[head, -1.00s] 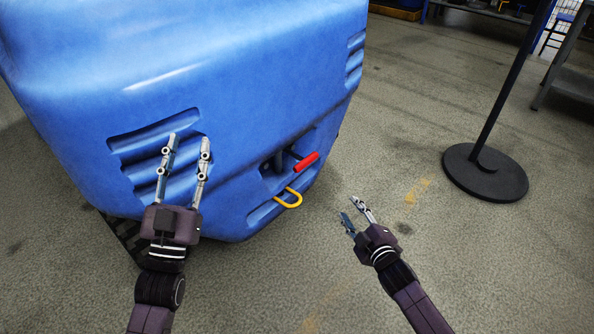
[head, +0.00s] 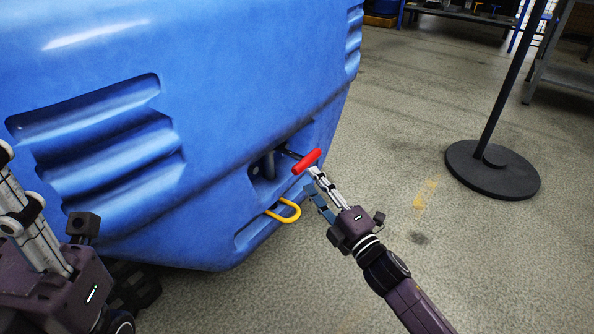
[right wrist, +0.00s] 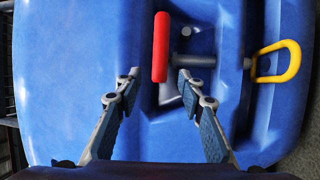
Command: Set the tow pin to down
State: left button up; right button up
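The tow pin shows as a red grip (head: 306,161) on a grey metal rod, at a recess in the lower corner of the blue counterweight (head: 215,100). In the right wrist view the red grip (right wrist: 160,47) stands lengthwise just beyond my fingertips, with the rod running right from it. My right gripper (head: 313,183) is open and close to the grip; in the right wrist view its fingers (right wrist: 157,78) are spread with nothing between them. Whether a fingertip touches the grip I cannot tell. My left gripper (head: 30,225) is at the lower left, partly cut off by the frame edge.
A yellow loop (head: 287,211) sticks out of the counterweight just below the pin; it is at the right in the right wrist view (right wrist: 278,61). A black round post base (head: 492,170) stands on the floor at right. The floor between is clear.

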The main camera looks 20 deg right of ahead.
aim_at(300, 168)
jog(key=shift+b+x, duration=1.15)
jog(key=shift+x, duration=2.3)
jog(key=shift+c, duration=0.6)
grip_shut()
jog(key=shift+f, duration=0.1)
